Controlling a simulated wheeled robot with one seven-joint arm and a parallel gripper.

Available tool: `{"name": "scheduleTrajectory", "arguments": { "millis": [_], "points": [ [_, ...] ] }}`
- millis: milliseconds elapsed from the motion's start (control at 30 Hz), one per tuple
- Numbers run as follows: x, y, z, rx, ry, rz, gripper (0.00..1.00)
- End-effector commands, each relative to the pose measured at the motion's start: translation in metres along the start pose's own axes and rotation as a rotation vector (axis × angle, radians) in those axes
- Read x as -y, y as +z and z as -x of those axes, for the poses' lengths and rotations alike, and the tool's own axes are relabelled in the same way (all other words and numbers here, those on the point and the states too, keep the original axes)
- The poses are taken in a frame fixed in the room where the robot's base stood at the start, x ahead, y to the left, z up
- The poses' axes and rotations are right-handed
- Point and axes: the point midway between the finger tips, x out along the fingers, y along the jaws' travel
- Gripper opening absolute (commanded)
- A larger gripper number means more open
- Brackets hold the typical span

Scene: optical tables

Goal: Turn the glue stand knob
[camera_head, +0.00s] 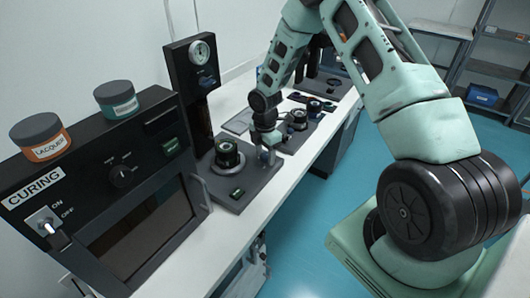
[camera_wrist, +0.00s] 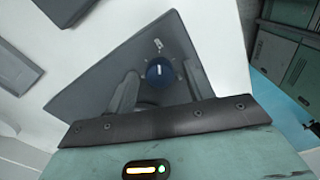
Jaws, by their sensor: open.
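The blue round knob (camera_wrist: 160,72) with a white pointer mark sits on a dark grey plate (camera_wrist: 163,32), the base of a stand, in the wrist view. Small marks are printed around the knob. My gripper (camera_wrist: 161,84) is open, with one finger to the left of the knob and the other to its right. I cannot tell whether either finger touches it. In the head view my gripper (camera_head: 268,152) is low over the bench, and the knob is not clearly visible there.
On the white bench (camera_head: 205,255), a dark stand with a round fixture (camera_head: 228,155) and a gauge column (camera_head: 192,65) is close left of my gripper. A curing oven (camera_head: 140,225) with two jars on top stands further left. Blue floor (camera_head: 330,215) is open on the right.

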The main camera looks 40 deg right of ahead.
Motion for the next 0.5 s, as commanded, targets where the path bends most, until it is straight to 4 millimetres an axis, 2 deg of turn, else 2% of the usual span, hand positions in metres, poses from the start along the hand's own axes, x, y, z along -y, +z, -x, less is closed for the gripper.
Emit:
{"name": "scheduleTrajectory", "arguments": {
  "millis": [33,200,500],
  "points": [
    [0.0000,0.0000,0.0001,0.000,0.000,0.000,0.52],
    [0.0000,0.0000,0.0003,0.000,0.000,0.000,0.07],
    [0.0000,0.0000,0.0002,0.000,0.000,-0.021,0.07]
  ]
}}
